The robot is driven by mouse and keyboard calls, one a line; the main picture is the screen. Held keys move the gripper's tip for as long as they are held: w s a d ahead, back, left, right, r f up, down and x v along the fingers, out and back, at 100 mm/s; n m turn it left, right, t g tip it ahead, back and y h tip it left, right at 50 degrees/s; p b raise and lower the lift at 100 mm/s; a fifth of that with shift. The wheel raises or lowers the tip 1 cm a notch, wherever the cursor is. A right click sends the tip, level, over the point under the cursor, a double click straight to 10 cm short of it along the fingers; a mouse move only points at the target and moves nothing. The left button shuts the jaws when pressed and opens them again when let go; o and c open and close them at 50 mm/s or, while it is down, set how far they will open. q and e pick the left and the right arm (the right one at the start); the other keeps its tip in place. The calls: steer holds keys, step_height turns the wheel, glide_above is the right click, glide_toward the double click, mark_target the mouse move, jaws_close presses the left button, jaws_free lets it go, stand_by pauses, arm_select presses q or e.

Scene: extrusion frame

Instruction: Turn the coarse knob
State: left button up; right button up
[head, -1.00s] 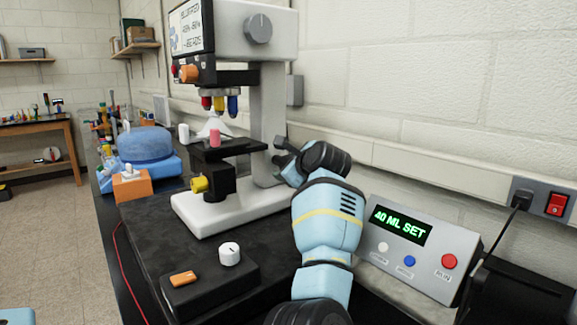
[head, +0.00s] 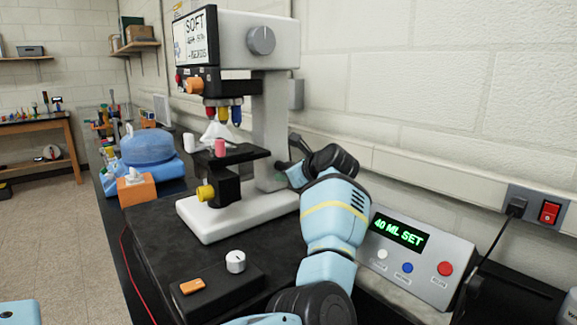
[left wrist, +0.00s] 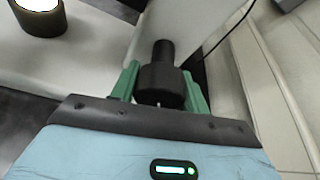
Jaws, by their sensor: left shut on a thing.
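The microscope (head: 266,105) stands on the dark bench, with a black stage (head: 238,153) under its coloured objectives (head: 223,115). Its screen (head: 194,36) reads "SOFT" in its top line. The coarse knob (left wrist: 160,84) is a black stepped cylinder low on the microscope's side in the left wrist view. My left gripper (left wrist: 162,76) has a green finger on each side of this knob and is shut on it. In the head view my arm hides most of the knob, and the left gripper (head: 284,166) shows only as a bit of green. My right gripper is out of view.
A control box (head: 420,255) reading "40 ML SET" stands right of my arm. A black block with a white knob (head: 236,261) and orange switch (head: 192,286) lies in front of the microscope. A yellow knob (head: 205,192) faces left. The wall is close behind.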

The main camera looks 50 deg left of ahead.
arm_select(q)
steer(key=shift+m+g+p, duration=0.5)
steer(key=shift+m+g, duration=0.4)
steer(key=shift+m, duration=0.3)
steer(key=o, duration=1)
steer(key=shift+c, duration=0.2)
steer(key=v, duration=0.7)
steer(key=shift+d+b, duration=0.4)
steer(key=shift+r, duration=0.15)
